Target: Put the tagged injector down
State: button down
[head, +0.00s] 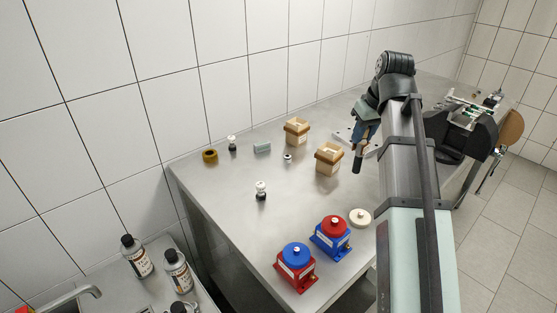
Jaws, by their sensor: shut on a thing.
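My gripper (361,142) hangs from the arm at the right of the middle, over the steel bench. It is shut on a slim thing with a dark lower end (356,166), which points down. This is probably the injector; no tag can be made out on it at this size. The fingers and arm hide much of it. It appears to be held above the bench top, just right of a tan box (329,158). A pale plate with holes (347,136) lies partly hidden behind the gripper.
The bench (225,190) carries a second tan box (297,131), a brass ring (210,156), a grey block (262,146), and small white-topped parts (262,189). Red-based (296,268) and blue-based (331,238) units and a cream disc (360,217) stand in front. The bench's centre is clear.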

jog(key=w+a+f+n+y, duration=0.1)
jog(key=w+a+n, duration=0.1)
jog(key=a, duration=1.1)
jog(key=w+a+f+n, duration=0.1)
jog(key=a+n, duration=0.1)
jog(key=a, duration=1)
jog(key=w+a+r, duration=0.2)
jog(key=w+a, duration=0.6)
jog(key=w, duration=0.1)
notch_tip(320, 180, down, 10)
jog(key=shift+s+a+r+g, duration=0.2)
jog(key=shift+s+r+g, duration=0.05)
jog(key=shift+g, duration=0.15)
jog(key=shift+f, duration=0.15)
jog(key=c, duration=0.9)
grip_release()
